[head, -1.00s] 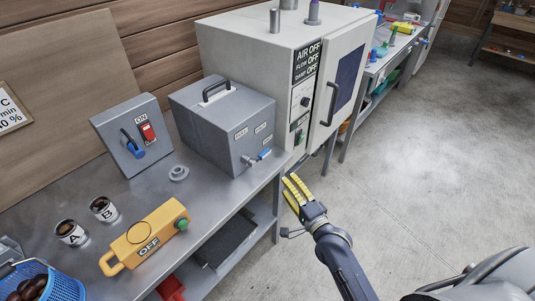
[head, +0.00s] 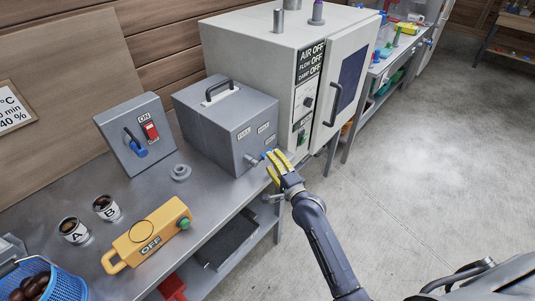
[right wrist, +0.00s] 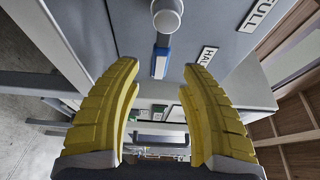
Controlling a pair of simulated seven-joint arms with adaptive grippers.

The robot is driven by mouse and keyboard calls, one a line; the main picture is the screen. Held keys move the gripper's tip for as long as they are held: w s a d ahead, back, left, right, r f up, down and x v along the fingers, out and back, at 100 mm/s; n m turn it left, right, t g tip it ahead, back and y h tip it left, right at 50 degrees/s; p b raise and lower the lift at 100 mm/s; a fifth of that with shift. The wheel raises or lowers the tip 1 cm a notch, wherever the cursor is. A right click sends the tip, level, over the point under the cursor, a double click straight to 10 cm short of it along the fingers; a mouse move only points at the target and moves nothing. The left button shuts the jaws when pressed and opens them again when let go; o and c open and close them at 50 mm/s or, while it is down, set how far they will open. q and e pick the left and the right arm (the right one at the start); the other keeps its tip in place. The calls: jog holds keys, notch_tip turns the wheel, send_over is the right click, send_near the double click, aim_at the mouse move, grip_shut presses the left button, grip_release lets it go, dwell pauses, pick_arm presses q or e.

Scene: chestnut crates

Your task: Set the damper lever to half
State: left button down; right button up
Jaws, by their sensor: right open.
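The damper lever (head: 255,160) is on the front of a grey box (head: 205,135). It has a grey pivot and a blue grip (right wrist: 160,62). It points to the right in the head view, past the HALF label (right wrist: 206,56), away from the FULL label (right wrist: 262,14). A further label beside it in the head view is too small to read. My right gripper (head: 273,163) is open with yellow fingers at the lever's blue end. In the right wrist view the blue grip shows between the open fingertips (right wrist: 159,68); contact cannot be told. My left gripper is not in view.
A large oven-like cabinet (head: 245,65) stands right behind the box, its display reading DAMP OFF. A switch box (head: 118,148), two cups, a yellow OFF unit (head: 163,218) and a blue basket (head: 70,283) are on the bench. Open floor lies right.

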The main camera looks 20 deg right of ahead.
jog(key=shift+w+a, duration=0.25)
jog(key=shift+w, duration=0.95)
jog(key=shift+w+a, duration=0.2)
jog(key=shift+w, duration=0.95)
jog(key=shift+c, duration=0.5)
grip_shut()
